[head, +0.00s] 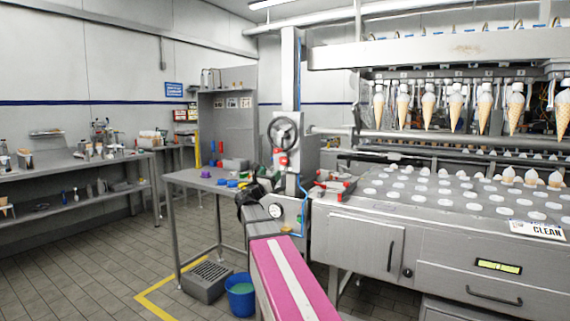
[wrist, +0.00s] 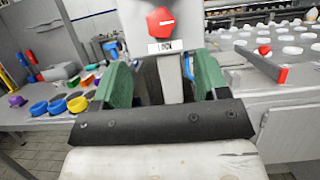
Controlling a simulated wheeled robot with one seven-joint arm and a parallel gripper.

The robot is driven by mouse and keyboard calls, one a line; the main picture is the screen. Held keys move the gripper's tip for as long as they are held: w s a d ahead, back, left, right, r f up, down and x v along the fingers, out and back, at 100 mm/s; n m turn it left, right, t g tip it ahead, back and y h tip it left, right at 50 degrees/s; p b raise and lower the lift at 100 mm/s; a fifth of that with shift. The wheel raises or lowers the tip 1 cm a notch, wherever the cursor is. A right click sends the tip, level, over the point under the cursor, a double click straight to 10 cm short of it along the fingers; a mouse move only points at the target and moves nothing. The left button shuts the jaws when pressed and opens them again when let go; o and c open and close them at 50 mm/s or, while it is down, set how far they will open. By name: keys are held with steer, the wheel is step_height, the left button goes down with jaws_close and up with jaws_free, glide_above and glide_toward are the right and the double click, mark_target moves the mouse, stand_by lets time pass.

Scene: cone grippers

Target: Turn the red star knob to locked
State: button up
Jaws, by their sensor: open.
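The red star knob (wrist: 161,21) is at the top middle of the wrist view, on a pale grey upright housing. A light bar crosses its face, and a small white label with blurred lettering sits just under it. In the head view the red knob (head: 281,158) shows small below a dark handwheel. My gripper (wrist: 163,75) has two green fingers spread wide on a black mount. It is open and empty, with the knob beyond the fingertips, near the middle of the gap, and apart from them. I cannot read the knob's setting.
A handwheel (head: 285,134) is above the knob. A side table (head: 190,177) with coloured caps stands left. At right is the machine deck (head: 400,205) with white discs, and a red-ended bar (wrist: 282,76). A blue bucket (head: 240,298) is on the floor.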

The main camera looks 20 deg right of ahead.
mark_target(283, 160)
steer(key=x, duration=1)
steer(key=c, duration=0.9)
